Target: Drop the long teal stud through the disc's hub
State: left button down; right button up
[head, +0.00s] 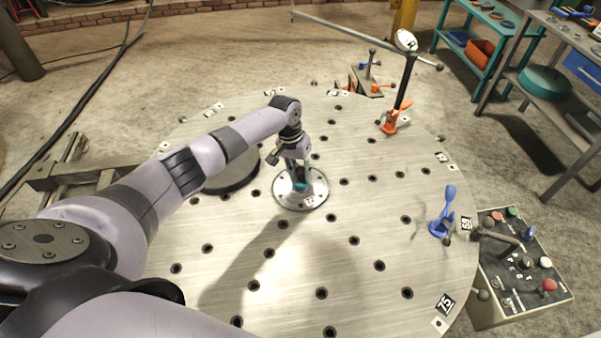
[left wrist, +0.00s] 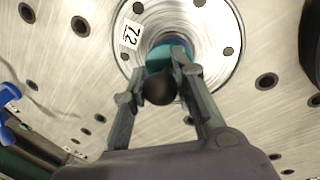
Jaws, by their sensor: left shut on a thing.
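The pale metal disc (head: 312,199) lies flat on the round perforated table. It shows at the top of the left wrist view (left wrist: 232,42), with bolt holes around its rim and a "72" label. My left gripper (head: 302,180) is directly over the disc's middle, pointing down. In the left wrist view its fingers (left wrist: 165,66) are shut on the teal stud (left wrist: 158,56). A dark round knob (left wrist: 160,89) shows between the fingers. The stud's lower end and the hub opening are mostly hidden, so I cannot tell how deep the stud sits. My right gripper is out of view.
The table (head: 330,260) has several dark holes and wide bare areas. A dark round plate (head: 232,178) lies left of the disc. A blue clamp (head: 443,212) and an orange clamp (head: 394,120) stand near the right edge. A control box (head: 520,265) stands beyond the edge.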

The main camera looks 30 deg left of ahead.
pick_arm(q)
jog(key=shift+w+a+f+b, duration=0.1)
jog(key=shift+a+f+b, duration=0.15)
jog(key=shift+f+b, duration=0.15)
dwell(2.9)
jog(key=shift+w+a+r, duration=0.1)
jog(key=shift+w+r, duration=0.05)
jog(key=shift+w, duration=0.2)
dwell(1.4)
jog(key=shift+r, duration=0.1)
dwell(1.2)
jog(key=c, duration=1.8)
grip_release()
jog(key=shift+o, duration=1)
jog(key=shift+w+f, duration=0.3)
jog(key=shift+r+p, duration=3.8)
jog(key=shift+r, duration=0.05)
